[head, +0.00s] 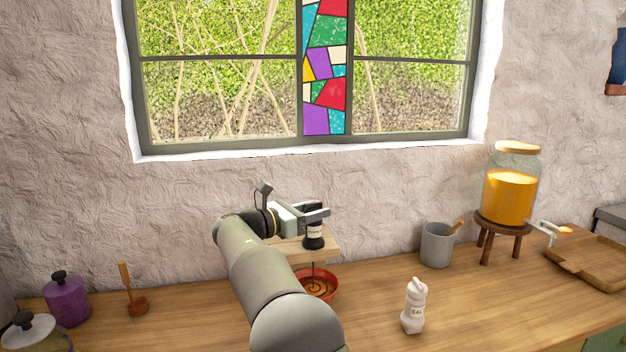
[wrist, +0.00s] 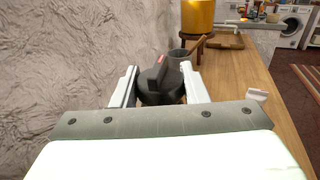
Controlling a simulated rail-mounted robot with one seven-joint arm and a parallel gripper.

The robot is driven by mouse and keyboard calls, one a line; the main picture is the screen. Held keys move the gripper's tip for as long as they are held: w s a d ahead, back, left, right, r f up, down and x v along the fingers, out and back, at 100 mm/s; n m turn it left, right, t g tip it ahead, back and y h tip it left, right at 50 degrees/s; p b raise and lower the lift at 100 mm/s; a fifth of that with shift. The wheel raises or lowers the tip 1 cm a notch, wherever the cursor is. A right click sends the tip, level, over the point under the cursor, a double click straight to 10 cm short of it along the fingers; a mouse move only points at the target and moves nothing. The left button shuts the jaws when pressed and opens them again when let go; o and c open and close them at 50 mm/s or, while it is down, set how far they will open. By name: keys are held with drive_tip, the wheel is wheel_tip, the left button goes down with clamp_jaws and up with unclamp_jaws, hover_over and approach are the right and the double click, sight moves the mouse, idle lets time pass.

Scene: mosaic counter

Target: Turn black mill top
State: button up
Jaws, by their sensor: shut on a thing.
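In the wrist view the dark mill top (wrist: 158,80), with a raised ridge and a small red mark, lies between the two pale fingers of my gripper (wrist: 160,88). The fingers are shut on it. The mill's lower body is hidden in the wrist view. A red bowl (head: 322,284) sits below the mill, partly behind my arm.
A white salt mill (head: 414,306) stands on the counter right of my arm. A grey mug (head: 437,245), a juice dispenser (head: 510,190) and a wooden tray (head: 590,257) are further right. A purple jar (head: 67,299) and a wooden-handled tool (head: 131,290) stand left.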

drive_tip(key=shift+r+m+g+h+p, duration=0.3)
drive_tip(key=shift+m+g+h+p, duration=0.8)
drive_tip(key=shift+p, duration=1.9)
drive_tip(key=shift+f+g+p, duration=0.15)
drive_tip(key=shift+g+p, duration=0.45)
drive_tip(key=shift+p, duration=0.1)
drive_tip(key=shift+f+m, duration=0.2)
drive_tip(key=shift+m, duration=0.1)
drive_tip(key=o, duration=1)
drive_tip(key=shift+c, duration=0.2)
drive_tip(key=shift+a+p, duration=0.1)
drive_tip(key=shift+p, duration=0.3)
